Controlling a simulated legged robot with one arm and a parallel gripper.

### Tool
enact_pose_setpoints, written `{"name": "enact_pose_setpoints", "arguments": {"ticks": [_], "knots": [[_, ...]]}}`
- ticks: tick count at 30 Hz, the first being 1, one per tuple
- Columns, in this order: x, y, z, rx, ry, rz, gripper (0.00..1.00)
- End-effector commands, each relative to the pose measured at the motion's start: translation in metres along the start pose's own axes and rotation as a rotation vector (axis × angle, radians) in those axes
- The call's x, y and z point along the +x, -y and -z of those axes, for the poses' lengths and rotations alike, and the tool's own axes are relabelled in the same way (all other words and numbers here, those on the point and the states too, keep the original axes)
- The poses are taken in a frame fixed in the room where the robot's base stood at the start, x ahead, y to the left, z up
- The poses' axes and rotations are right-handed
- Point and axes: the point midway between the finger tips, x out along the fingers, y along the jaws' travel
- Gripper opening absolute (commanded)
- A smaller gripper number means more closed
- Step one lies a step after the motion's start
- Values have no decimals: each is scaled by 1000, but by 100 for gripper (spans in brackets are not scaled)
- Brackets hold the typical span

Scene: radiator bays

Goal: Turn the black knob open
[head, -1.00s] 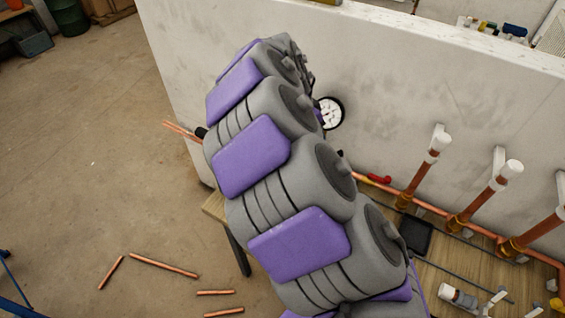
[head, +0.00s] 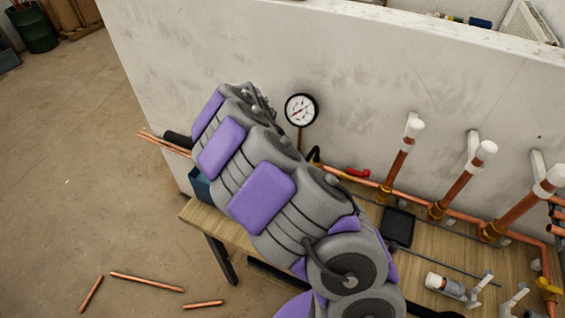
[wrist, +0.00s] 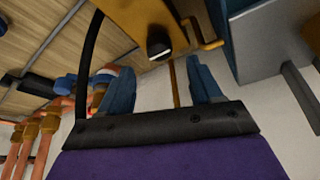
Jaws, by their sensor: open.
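The black knob (wrist: 158,45) shows in the wrist view, on a brass-coloured body (wrist: 140,20). It lies just beyond the gap between my fingertips, roughly centred. My gripper (wrist: 160,70) is open, with its two blue fingers spread apart and nothing visibly held between them. I cannot tell the exact distance from fingertips to knob. In the head view my own grey and purple arm hides the gripper and the knob.
A pressure gauge (head: 301,109) stands by the white wall (head: 200,50). Copper pipes with white caps (head: 485,150) and a red lever (head: 357,172) are to the right. A blue box (head: 200,185) sits at the left end of the wooden bench (head: 215,220). A black hose (wrist: 88,50) curves beside my left-hand finger.

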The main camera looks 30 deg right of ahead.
Motion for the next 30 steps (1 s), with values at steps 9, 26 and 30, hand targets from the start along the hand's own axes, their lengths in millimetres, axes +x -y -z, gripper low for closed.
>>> {"name": "enact_pose_setpoints", "arguments": {"ticks": [9, 26, 30], "knots": [[49, -1, -1, -1, -1, -2, 64], [58, 0, -1, -1, -1, 0, 54], [58, 0, -1, -1, -1, 0, 40]]}}
